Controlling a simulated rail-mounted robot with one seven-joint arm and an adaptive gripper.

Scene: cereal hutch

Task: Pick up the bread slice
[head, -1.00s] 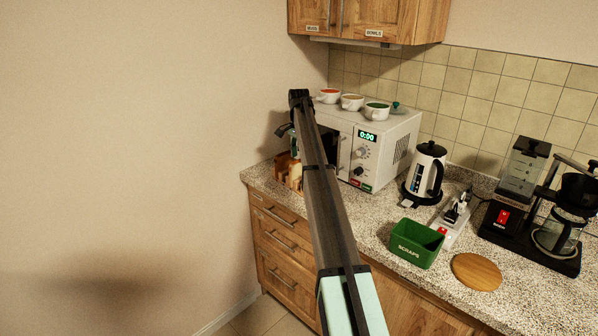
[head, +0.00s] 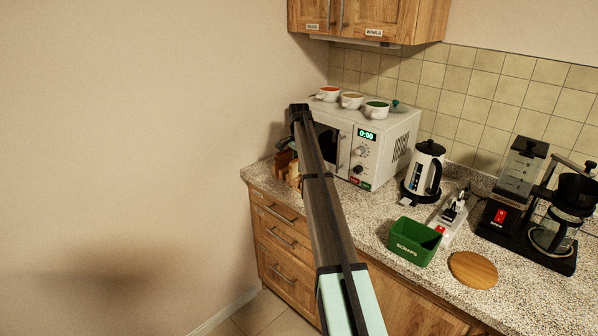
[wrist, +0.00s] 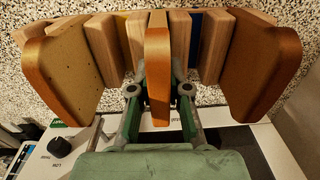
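A toast rack (wrist: 208,48) of pale wooden dividers stands on the counter below my gripper in the wrist view. It holds three brown-crusted bread slices: a left one (wrist: 62,70), a middle one (wrist: 157,55) and a right one (wrist: 262,65). My gripper (wrist: 160,78) has one finger on each side of the middle slice, with the slice between them. The fingers look close to its faces; contact is not clear. In the head view the rack (head: 284,164) shows at the counter's left end, partly behind my arm, which hides the fingers.
A white microwave (head: 382,150) with several cups on top stands right beside the rack. A kettle (head: 424,170), a green scraps bin (head: 413,242), a power strip (head: 449,225), a round wooden board (head: 473,270) and a coffee maker (head: 560,225) stand farther right. A wall bounds the left.

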